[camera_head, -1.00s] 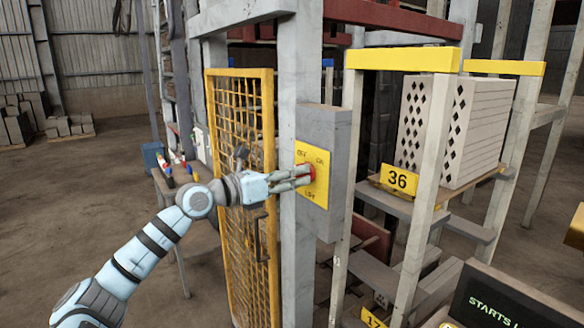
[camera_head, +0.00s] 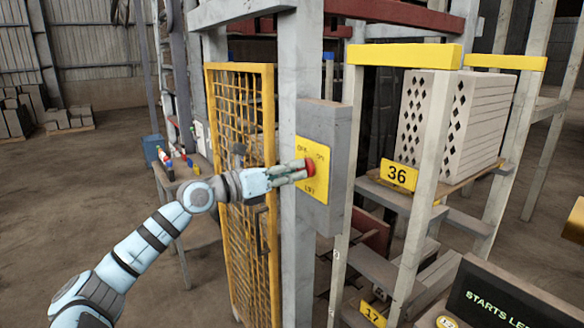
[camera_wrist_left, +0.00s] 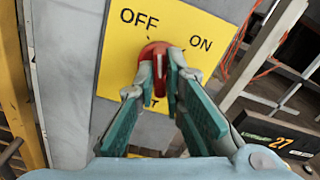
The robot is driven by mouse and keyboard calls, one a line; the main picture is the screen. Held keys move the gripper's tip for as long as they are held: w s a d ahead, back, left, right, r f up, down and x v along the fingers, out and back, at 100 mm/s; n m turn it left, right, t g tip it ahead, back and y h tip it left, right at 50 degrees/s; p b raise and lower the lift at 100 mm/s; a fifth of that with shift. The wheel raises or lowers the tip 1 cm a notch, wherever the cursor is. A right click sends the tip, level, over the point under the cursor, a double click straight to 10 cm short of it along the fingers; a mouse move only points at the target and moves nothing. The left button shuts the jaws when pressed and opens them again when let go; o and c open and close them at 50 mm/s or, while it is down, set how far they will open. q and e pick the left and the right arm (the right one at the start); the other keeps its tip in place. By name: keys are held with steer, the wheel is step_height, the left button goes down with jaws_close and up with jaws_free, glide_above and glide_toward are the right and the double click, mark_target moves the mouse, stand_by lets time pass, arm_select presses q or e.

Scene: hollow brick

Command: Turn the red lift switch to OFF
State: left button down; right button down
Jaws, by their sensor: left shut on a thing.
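The red lift switch (camera_head: 310,167) is a round knob on a yellow plate (camera_head: 317,190) fixed to a grey box (camera_head: 338,155) on a post. In the left wrist view the knob (camera_wrist_left: 149,52) sits below the word OFF, with ON to its right. My left gripper (camera_head: 298,171) is shut on the knob's raised grip. Its fingertips (camera_wrist_left: 164,62) lie on both sides of the grip, which looks near upright in that view. The fingers hide part of the knob and the lettering below it. My right gripper is out of view.
A yellow mesh gate (camera_head: 240,120) stands left of the box. A rack with pale bricks (camera_head: 485,125) and a yellow 36 sign (camera_head: 399,176) stands to the right. A dark display (camera_head: 500,300) is at the lower right. Open floor lies at the left.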

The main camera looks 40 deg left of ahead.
arm_select(q)
steer(key=shift+n+p, duration=2.6)
steer(key=c, duration=1.7)
jaws_free()
steer(key=shift+a, duration=0.1)
step_height(320, 180, up, 10)
